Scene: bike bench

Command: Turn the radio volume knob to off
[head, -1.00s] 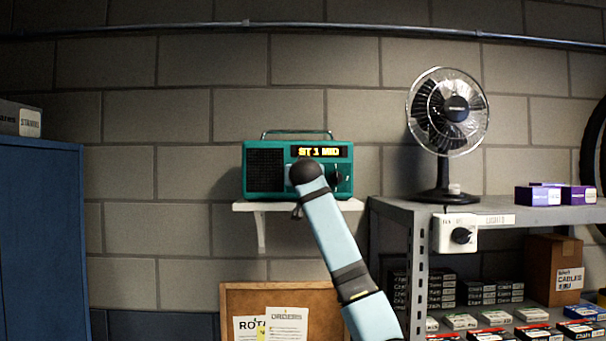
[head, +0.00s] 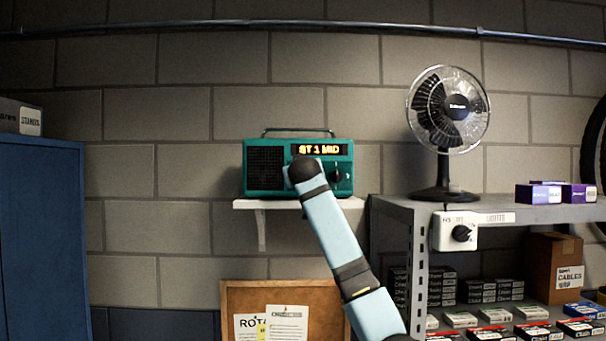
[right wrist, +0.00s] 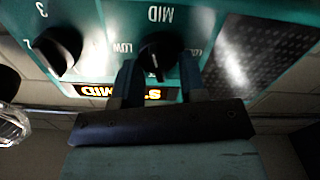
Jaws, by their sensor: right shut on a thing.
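The teal radio (head: 266,184) stands on a small white wall shelf. Its lit display (head: 319,150) reads "ST 1 MID". In the right wrist view the radio face (right wrist: 105,12) appears upside down. The dark volume knob (right wrist: 158,50) has LOW, MID and another partly hidden label around it. My right gripper (right wrist: 158,76) has one finger on each side of this knob and is shut on it. In the head view my right arm covers the volume knob and the gripper. My left gripper is not in view.
A second radio knob (right wrist: 57,50), with numbers around it, sits beside the gripper; it also shows in the head view (head: 336,174). A fan (head: 447,110) stands on the metal shelf (head: 400,207) to the right, with a switch box (head: 455,232) at its edge. A corkboard (head: 235,300) hangs below.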

